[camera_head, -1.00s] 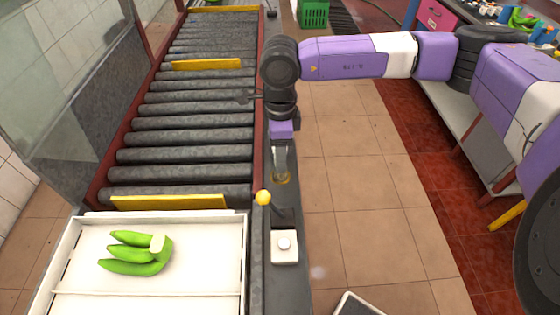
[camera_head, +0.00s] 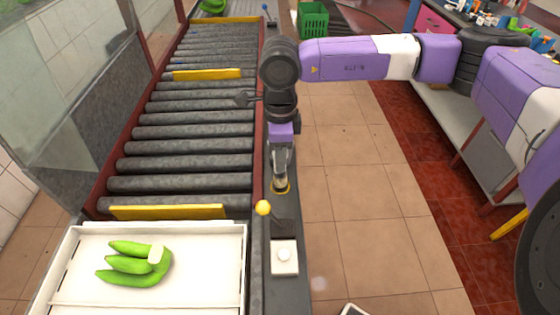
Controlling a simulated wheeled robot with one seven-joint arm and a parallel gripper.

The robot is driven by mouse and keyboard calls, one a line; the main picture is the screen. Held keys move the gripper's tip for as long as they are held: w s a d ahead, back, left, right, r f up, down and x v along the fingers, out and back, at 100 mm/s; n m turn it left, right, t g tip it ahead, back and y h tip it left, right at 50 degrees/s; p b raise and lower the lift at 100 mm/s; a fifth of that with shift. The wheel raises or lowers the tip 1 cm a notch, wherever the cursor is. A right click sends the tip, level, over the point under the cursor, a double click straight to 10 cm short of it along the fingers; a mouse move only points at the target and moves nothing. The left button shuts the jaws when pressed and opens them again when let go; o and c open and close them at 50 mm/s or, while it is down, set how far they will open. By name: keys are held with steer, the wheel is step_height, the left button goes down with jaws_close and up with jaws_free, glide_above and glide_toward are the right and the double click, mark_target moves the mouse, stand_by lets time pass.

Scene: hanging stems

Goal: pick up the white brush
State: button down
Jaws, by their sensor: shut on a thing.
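My gripper (camera_head: 280,172) points down over the narrow dark metal ledge (camera_head: 287,218) along the right side of the roller conveyor. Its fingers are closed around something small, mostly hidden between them. A yellowish ring (camera_head: 281,188) shows at the fingertips. I cannot tell whether the held thing is the white brush or whether the ring belongs to it. No white brush can be made out anywhere else in view.
A yellow-knobbed lever (camera_head: 263,208) and a white button box (camera_head: 284,257) are on the ledge just in front of my gripper. A white crate (camera_head: 238,270) holds green bananas (camera_head: 135,264). Conveyor rollers (camera_head: 185,163) lie left. Tiled floor (camera_head: 360,200) to the right is clear.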

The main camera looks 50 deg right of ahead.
step_height(320, 180, up, 18)
steer(key=b, duration=0.2)
steer(key=shift+r, duration=0.2)
stand_by(0.7)
